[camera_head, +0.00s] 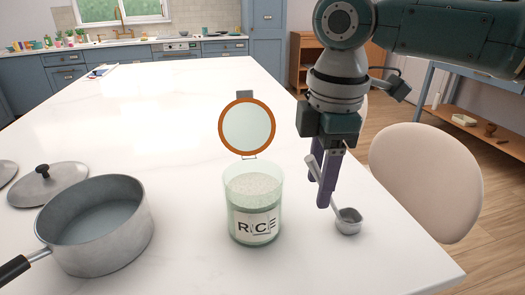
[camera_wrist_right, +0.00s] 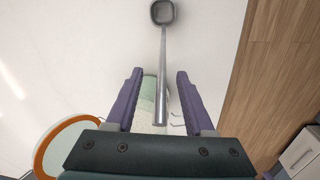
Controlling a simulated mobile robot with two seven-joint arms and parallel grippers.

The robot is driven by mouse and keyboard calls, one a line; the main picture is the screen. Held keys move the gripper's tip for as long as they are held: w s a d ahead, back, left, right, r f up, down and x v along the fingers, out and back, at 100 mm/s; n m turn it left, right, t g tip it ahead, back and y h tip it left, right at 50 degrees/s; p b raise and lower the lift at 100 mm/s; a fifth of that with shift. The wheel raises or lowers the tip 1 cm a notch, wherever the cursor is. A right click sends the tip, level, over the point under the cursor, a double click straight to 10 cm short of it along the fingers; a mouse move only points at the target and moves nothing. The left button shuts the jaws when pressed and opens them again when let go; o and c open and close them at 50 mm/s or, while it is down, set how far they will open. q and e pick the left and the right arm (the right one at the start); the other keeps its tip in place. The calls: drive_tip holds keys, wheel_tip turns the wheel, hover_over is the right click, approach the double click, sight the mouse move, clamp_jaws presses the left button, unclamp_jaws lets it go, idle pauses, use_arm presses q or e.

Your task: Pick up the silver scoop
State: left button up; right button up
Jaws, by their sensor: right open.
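The silver scoop (camera_head: 348,221) has its small cup on the white counter, right of the rice jar. Its handle slants up and left to my right gripper (camera_head: 322,190). In the right wrist view the scoop's cup (camera_wrist_right: 163,12) is at the top, and the long handle runs down between the two purple fingers of my right gripper (camera_wrist_right: 159,76). The fingers are open, with a gap on both sides of the handle. In the head view a finger hides part of the handle. My left gripper is not in view.
An open glass rice jar (camera_head: 255,212) stands just left of the scoop, its orange-rimmed lid (camera_head: 247,127) raised. A grey pot (camera_head: 97,228) and a loose lid (camera_head: 48,186) are at the left. A pale chair (camera_head: 425,180) stands beyond the right counter edge. The counter behind the jar is mostly clear.

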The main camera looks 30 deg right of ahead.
wheel_tip(320, 180, down, 3)
drive_tip(key=shift+w+f, duration=0.1)
drive_tip(key=shift+c, duration=0.3)
clamp_jaws()
